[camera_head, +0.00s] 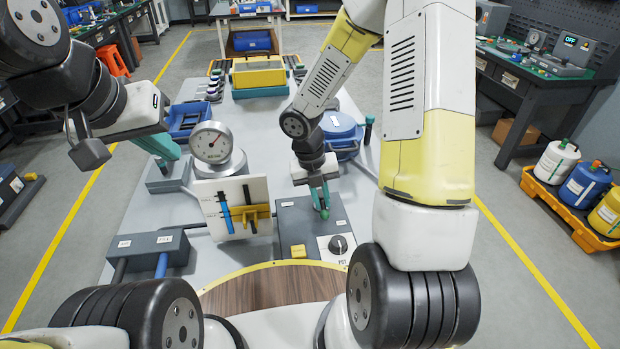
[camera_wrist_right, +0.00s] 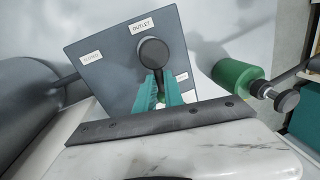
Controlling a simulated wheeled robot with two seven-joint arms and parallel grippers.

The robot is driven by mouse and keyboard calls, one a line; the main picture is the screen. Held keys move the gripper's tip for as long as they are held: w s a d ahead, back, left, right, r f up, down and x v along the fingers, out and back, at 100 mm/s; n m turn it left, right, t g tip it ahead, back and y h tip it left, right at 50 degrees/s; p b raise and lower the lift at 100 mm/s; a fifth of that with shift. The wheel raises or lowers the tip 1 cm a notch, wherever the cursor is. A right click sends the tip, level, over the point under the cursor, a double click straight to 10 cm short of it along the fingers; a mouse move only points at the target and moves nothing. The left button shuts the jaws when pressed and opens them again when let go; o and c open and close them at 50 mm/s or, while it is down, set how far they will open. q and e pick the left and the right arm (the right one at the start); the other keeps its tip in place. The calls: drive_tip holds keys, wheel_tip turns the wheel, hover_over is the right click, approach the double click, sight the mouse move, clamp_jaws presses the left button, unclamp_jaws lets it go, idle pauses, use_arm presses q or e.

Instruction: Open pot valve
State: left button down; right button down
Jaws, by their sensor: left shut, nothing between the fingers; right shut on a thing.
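A grey valve block (camera_head: 293,216) stands on the table at centre, with a yellow piece and a white panel marked POT carrying a black knob (camera_head: 338,244) at its front. My right gripper (camera_head: 323,205) points down at the block's top. In the right wrist view its teal fingers (camera_wrist_right: 164,92) are closed on the valve handle beneath a dark round knob (camera_wrist_right: 154,53), on a grey face labelled OUTLET (camera_wrist_right: 141,27). My left gripper (camera_head: 163,148) is shut and empty, above a small grey block (camera_head: 166,176) at left.
A round dial gauge (camera_head: 211,143) and a white board with blue and yellow parts (camera_head: 233,208) stand between the arms. A blue pot (camera_head: 338,127) is behind my right gripper. Another grey block (camera_head: 150,247) is at front left. A green cylinder (camera_wrist_right: 237,77) lies beside the valve face.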

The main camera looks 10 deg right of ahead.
drive_tip(key=shift+d+n, duration=0.15)
drive_tip(key=shift+n, duration=0.35)
drive_tip(key=c, duration=1.5)
unclamp_jaws()
drive_tip(key=shift+d, duration=0.1)
drive_tip(key=shift+o, duration=0.2)
wheel_tip(320, 180, up, 8)
drive_tip(key=a, duration=0.1)
drive_tip(key=shift+a+f, duration=0.15)
drive_tip(key=shift+a, duration=0.15)
